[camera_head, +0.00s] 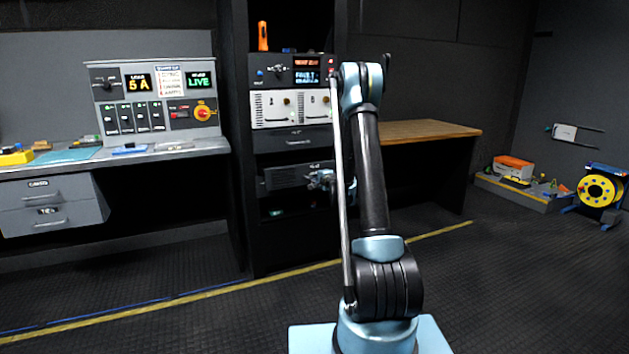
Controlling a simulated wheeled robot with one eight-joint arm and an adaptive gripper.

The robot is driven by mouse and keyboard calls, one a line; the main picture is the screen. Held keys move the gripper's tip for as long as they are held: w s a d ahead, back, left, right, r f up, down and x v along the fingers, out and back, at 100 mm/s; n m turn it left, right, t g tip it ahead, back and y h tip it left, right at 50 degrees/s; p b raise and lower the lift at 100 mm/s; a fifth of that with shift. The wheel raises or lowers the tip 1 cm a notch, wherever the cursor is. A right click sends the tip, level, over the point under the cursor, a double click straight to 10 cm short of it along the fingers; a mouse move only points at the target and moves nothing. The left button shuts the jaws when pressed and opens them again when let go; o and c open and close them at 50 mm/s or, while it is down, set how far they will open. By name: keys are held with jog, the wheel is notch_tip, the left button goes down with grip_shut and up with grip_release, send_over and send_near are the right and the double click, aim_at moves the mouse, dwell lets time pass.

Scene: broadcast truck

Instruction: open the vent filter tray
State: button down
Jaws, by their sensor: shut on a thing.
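The vent filter tray (285,178) looks to be the dark, slatted unit low in the black equipment rack. A small label at its top is too small to read surely. Its front seems to stand a little out of the rack. My gripper (320,181) is at the right part of the tray's front, shut on it, seemingly at its handle. My arm hides the tray's right end, and the fingertips and the exact grip are too small to see clearly.
The rack (242,150) holds a white-fronted unit and a lit display unit above the tray. A wooden bench (425,130) stands to the right. A control desk (190,148) with grey drawers (50,208) stands left. The black floor in front is clear.

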jog(key=c, duration=1.7)
grip_release()
jog(key=v, duration=1.2)
jog(key=shift+f, duration=0.1)
